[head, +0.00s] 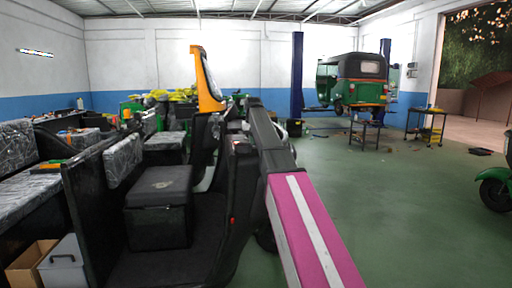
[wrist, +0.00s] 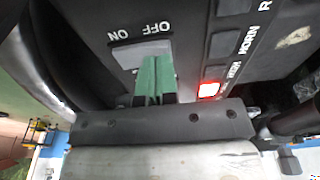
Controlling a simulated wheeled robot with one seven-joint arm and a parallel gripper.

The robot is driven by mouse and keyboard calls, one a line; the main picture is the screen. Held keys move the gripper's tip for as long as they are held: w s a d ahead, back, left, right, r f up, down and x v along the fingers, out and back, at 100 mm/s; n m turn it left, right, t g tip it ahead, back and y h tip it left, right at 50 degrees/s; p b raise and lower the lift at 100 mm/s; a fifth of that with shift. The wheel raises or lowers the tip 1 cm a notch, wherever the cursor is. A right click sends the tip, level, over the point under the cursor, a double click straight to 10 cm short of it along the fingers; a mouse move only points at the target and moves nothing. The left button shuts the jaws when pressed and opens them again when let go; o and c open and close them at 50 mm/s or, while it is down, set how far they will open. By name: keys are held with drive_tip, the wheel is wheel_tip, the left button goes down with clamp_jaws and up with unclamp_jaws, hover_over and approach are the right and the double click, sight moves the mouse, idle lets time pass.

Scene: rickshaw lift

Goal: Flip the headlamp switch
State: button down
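In the wrist view, a grey rocker switch (wrist: 128,57) sits on a dark panel, with upside-down ON and OFF labels beside it. No headlamp label is readable near it. My gripper (wrist: 155,62) has two green fingers side by side with only a thin line between them. The fingers look shut with nothing between them, and the tips overlap the edge of the switch in the picture. I cannot tell whether they touch it. In the head view, the switch and the gripper are hidden by the rickshaw body and my arm.
In the head view, a stripped rickshaw with a yellow post (head: 207,80) stands close ahead. Green floor (head: 400,200) lies open to the right. A green rickshaw (head: 353,80) stands behind.

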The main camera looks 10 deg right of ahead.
drive_tip(key=shift+f, duration=0.15)
drive_tip(key=shift+r, duration=3.45)
drive_tip(key=shift+s, duration=0.1)
